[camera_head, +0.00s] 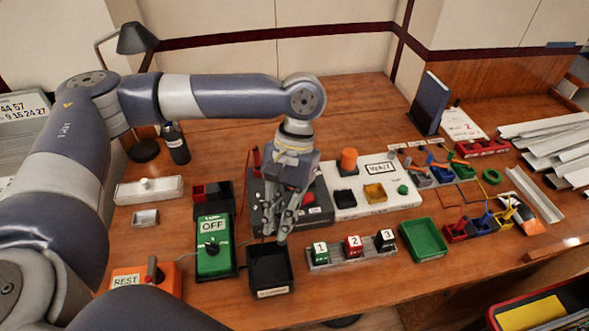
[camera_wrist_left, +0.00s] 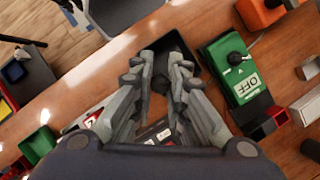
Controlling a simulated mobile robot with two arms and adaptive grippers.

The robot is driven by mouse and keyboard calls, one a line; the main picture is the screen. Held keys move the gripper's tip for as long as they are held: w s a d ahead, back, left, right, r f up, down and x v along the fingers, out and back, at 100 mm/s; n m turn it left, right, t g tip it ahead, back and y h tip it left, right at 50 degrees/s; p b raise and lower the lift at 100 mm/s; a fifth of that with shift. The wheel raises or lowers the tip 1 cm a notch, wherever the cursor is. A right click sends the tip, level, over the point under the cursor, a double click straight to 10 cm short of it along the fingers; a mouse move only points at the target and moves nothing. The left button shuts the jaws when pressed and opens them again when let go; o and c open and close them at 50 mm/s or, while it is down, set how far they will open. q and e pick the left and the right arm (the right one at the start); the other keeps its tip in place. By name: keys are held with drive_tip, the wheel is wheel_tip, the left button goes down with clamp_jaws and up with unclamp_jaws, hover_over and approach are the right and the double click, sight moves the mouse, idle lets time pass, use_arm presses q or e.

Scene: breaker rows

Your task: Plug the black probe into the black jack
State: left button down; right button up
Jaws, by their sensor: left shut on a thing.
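My left gripper (camera_head: 279,238) points down over the front of a dark instrument box (camera_head: 322,208), just behind a black open tray (camera_head: 291,271). Its fingers, seen in the left wrist view (camera_wrist_left: 160,68), are closed around a small dark piece (camera_wrist_left: 160,84), which looks like the black probe. The fingers hide most of the probe, and its tip cannot be made out. The black jack cannot be picked out; the gripper covers much of the instrument box. My right gripper is not in view.
A green box marked OFF (camera_head: 214,262) stands left of the tray. A numbered block row (camera_head: 352,254) and a green tray (camera_head: 423,240) lie to the right. A white WAIT panel (camera_head: 370,205) is behind them. An orange REST box (camera_head: 146,280) is at the front left.

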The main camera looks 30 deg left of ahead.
use_arm(q)
drive_tip(key=shift+w+a+f+m, duration=0.1)
drive_tip(key=shift+f+m, duration=0.05)
drive_tip(key=shift+m, duration=0.15)
drive_tip(key=shift+a+f+m+y+p, duration=0.15)
drive_tip(key=shift+m+y+p, duration=0.25)
drive_tip(key=shift+m, duration=0.2)
drive_tip(key=w+a+f+m+t+p, duration=0.2)
drive_tip(key=w+a+m+t+p, duration=0.1)
drive_tip(key=w+m, duration=0.5)
drive_tip(key=w+a+f+m+t+p, duration=0.2)
drive_tip(key=w+m, duration=0.6)
drive_tip(key=m, duration=0.6)
drive_tip(key=w+a+f+m+t+p, duration=0.2)
drive_tip(key=w+a+m+t+p, duration=0.2)
drive_tip(key=w+m, duration=0.4)
drive_tip(key=shift+w+a+f+m+p, duration=0.15)
drive_tip(key=shift+a+m+p, duration=0.15)
drive_tip(key=shift+a+m, duration=0.35)
drive_tip(key=shift+w+a+r+m+p, duration=0.1)
drive_tip(key=shift+a+m+p, duration=0.2)
drive_tip(key=shift+a+m, duration=0.35)
